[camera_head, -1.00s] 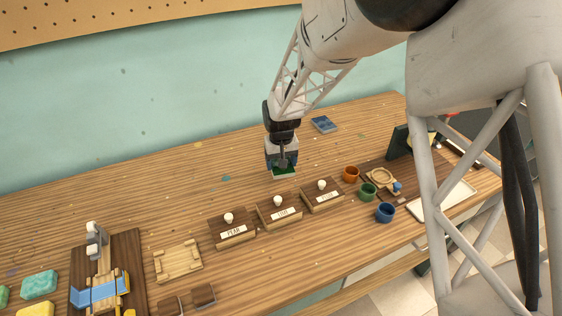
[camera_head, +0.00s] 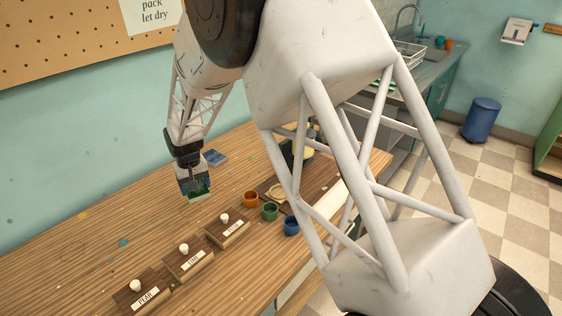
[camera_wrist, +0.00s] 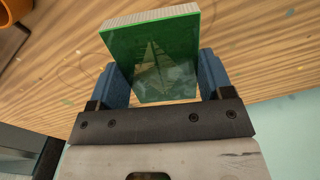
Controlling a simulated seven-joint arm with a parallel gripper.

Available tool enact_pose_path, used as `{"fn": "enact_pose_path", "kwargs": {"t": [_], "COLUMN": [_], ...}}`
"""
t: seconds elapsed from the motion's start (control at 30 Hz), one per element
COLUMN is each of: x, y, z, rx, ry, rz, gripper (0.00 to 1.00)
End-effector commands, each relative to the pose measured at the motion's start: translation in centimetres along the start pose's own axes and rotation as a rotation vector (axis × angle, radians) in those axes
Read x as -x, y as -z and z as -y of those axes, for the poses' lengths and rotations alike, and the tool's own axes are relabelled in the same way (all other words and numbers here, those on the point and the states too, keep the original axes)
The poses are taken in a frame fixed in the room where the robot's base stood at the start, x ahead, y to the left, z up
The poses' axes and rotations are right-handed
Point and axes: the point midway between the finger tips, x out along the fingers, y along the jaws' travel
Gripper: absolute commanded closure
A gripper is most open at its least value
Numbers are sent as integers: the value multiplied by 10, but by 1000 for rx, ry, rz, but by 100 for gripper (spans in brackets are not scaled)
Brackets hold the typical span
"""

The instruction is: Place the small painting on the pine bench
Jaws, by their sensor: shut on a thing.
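The small painting (camera_wrist: 152,62) is a thin green panel with a pale edge and a faint sailboat-like shape. In the wrist view it stands between the two blue fingers of my gripper (camera_wrist: 160,85), which is shut on it. In the head view my gripper (camera_head: 194,188) and the green painting (camera_head: 201,195) are over the far part of the wooden table; I cannot tell how high above it.
On the table (camera_head: 95,240) are labelled wooden boxes with white knobs (camera_head: 184,250), orange (camera_head: 251,198), green (camera_head: 270,211) and blue (camera_head: 291,226) cups, and a blue flat item (camera_head: 215,158). A sink counter (camera_head: 425,70) and blue bin (camera_head: 482,118) stand beyond, with open checkered floor (camera_head: 500,180).

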Motion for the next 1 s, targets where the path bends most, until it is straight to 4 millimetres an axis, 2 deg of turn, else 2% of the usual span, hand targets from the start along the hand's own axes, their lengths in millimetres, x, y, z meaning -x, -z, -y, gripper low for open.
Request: {"fn": "enact_pose_path", "kwargs": {"t": [0.03,0.2,0.5,0.8,1.0], "x": [2,9,21,32,38], "y": [10,37,76,103,111], "z": [-16,-62,-152,-243,-282], "rx": [-25,-102,-239,-367,-421], "ry": [0,0,0,0,0], "rz": [0,0,-1,1,0], "gripper": [49,49,49,49,49]}}
